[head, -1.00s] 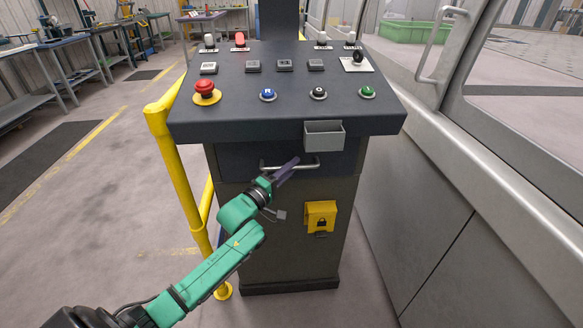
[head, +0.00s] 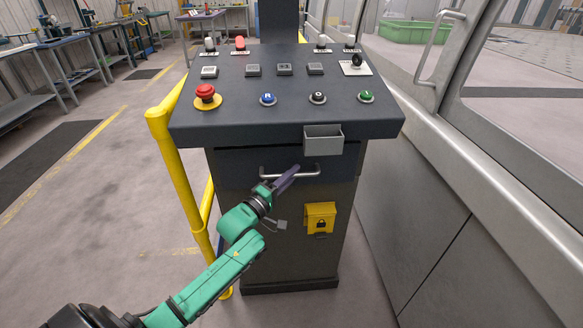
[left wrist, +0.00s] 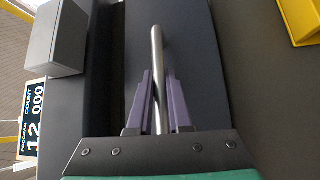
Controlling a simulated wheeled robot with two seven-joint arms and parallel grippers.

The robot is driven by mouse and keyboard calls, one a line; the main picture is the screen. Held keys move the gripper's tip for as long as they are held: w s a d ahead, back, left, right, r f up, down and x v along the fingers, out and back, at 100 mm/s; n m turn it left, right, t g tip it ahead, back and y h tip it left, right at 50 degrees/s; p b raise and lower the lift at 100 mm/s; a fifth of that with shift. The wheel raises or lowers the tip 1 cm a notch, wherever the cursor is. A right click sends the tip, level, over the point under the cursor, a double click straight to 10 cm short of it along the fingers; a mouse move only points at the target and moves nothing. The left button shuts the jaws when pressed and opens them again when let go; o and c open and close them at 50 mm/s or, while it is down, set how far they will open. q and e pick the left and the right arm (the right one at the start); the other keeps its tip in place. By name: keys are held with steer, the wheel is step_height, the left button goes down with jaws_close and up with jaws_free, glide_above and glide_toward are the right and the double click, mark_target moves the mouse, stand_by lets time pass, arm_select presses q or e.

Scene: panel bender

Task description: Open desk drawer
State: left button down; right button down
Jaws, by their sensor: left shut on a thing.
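The dark blue desk drawer (head: 236,167) is in the pedestal under the sloped control panel, with a silver bar handle (head: 309,174) across its front. My left gripper (head: 289,173) is shut on the handle. In the left wrist view, the purple fingers (left wrist: 159,100) stand on both sides of the handle bar (left wrist: 157,48), and the drawer front (left wrist: 195,60) fills the middle. A dark band runs along the drawer's upper edge there, and the drawer looks slightly pulled out. The inside of the drawer is hidden. My right gripper is not in view.
A small grey box (head: 323,142) hangs from the panel edge just above the handle. A yellow lock box (head: 320,217) sits lower on the pedestal. A yellow rail (head: 178,165) stands close on the left, and a grey machine wall (head: 400,180) on the right.

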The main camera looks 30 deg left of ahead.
arm_select(q)
steer(key=s+d+p, duration=0.5)
steer(key=s, duration=0.3)
steer(key=s+d+p, duration=0.5)
steer(key=s+p, duration=0.1)
steer(key=s, duration=0.2)
steer(key=shift+s+d, duration=0.3)
steer(key=shift+s, duration=0.1)
steer(key=c, duration=0.8)
jaws_free()
steer(key=shift+c, duration=0.2)
